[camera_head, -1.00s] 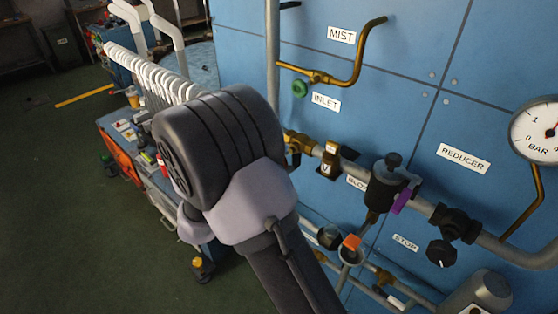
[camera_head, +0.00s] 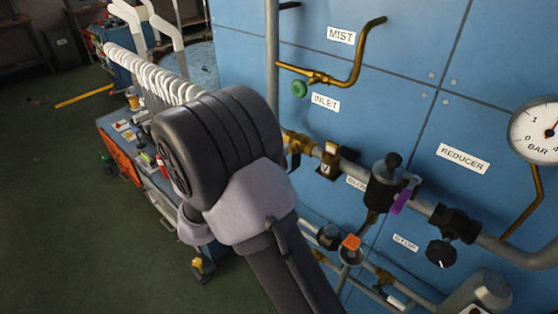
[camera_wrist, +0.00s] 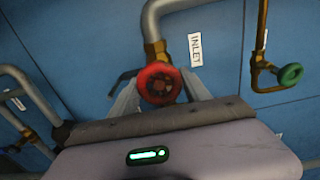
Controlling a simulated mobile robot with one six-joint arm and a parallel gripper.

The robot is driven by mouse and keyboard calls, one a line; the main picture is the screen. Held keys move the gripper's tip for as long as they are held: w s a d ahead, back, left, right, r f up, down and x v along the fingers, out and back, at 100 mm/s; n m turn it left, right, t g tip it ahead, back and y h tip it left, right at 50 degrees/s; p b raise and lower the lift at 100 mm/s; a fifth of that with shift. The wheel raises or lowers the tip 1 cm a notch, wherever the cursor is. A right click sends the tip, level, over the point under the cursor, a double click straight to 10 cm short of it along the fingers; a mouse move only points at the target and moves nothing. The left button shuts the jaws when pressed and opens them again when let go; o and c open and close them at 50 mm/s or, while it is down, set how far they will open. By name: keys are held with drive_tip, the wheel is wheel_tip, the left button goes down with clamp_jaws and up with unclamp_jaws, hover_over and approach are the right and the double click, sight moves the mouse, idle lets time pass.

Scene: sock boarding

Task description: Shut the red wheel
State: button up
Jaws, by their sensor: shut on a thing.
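The red wheel (camera_wrist: 160,84) shows in the wrist view, on a brass valve (camera_wrist: 154,50) below a grey pipe bend. My gripper (camera_wrist: 160,92) has one finger on each side of the wheel and is shut on it. In the head view my arm covers the red wheel and the gripper fingers. How far the wheel is turned cannot be told.
A green wheel (camera_head: 299,88) sits on the brass mist pipe (camera_head: 350,68), close by; it also shows in the wrist view (camera_wrist: 290,74). A cluttered cart (camera_head: 125,145) stands behind my arm.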

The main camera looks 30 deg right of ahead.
idle(0.4)
drive_tip(key=o, duration=1.4)
drive_tip(key=p+v, duration=0.4)
drive_tip(key=v, duration=1.3)
drive_tip(key=shift+s+a, duration=0.1)
drive_tip(key=shift+a, duration=0.1)
